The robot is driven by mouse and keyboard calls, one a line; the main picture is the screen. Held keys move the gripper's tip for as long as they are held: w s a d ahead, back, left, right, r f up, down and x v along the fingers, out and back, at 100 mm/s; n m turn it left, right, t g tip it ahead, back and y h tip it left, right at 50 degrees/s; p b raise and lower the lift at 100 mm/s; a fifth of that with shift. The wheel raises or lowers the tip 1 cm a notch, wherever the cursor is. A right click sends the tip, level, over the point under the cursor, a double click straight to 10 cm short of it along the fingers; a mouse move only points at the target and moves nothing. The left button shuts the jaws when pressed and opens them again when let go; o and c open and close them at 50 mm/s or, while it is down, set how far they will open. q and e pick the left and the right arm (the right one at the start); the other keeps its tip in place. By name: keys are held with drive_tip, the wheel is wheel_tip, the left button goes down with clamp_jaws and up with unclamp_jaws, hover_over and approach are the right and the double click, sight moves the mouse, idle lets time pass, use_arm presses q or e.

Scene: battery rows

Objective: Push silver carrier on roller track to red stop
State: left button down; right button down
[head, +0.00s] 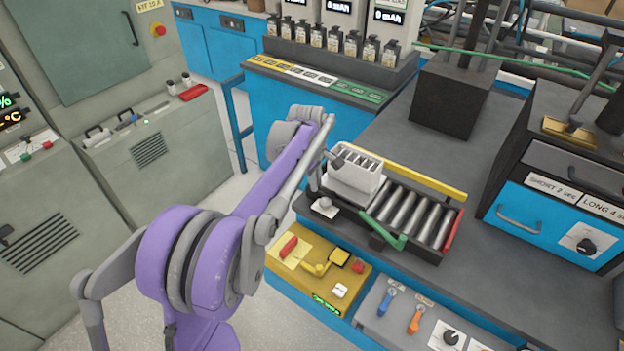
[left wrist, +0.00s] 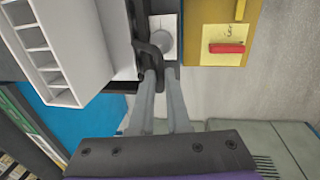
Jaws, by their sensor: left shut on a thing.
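The silver carrier (head: 355,178), a pale slotted box, stands upright on the left end of the roller track (head: 408,213). The red stop (head: 453,230) is at the track's right end, with bare rollers between it and the carrier. The carrier also shows in the left wrist view (left wrist: 68,60). My left gripper (head: 314,180) is at the carrier's left end. In the left wrist view its fingers (left wrist: 161,76) are shut on a dark bar (left wrist: 147,48) beside the carrier. I cannot tell whether the bar belongs to the carrier. My right gripper is not in view.
A green lever (head: 384,234) sits at the track's front edge. A pale round knob (head: 325,204) is beside its left end. A yellow panel (head: 312,272) with a red handle (left wrist: 227,48) lies in front. A yellow strip (head: 412,181) runs behind. A blue drawer unit (head: 548,222) stands right.

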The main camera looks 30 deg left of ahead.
use_arm(q)
drive_tip(key=d, duration=0.7)
drive_tip(key=s+d, duration=0.1)
drive_tip(key=d, duration=1.5)
drive_tip(key=shift+s+d+b, duration=0.1)
drive_tip(key=shift+s+b, duration=0.25)
drive_tip(key=shift+s, duration=0.05)
drive_tip(key=c, duration=0.9)
unclamp_jaws()
drive_tip(key=shift+d, duration=0.15)
drive_tip(key=shift+r, duration=0.1)
drive_tip(key=r, duration=0.3)
drive_tip(key=s+r, duration=0.1)
drive_tip(key=r, duration=0.3)
drive_tip(key=s+r, duration=0.1)
drive_tip(key=r, duration=0.2)
drive_tip(key=shift+r+p, duration=0.25)
drive_tip(key=shift+p, duration=0.05)
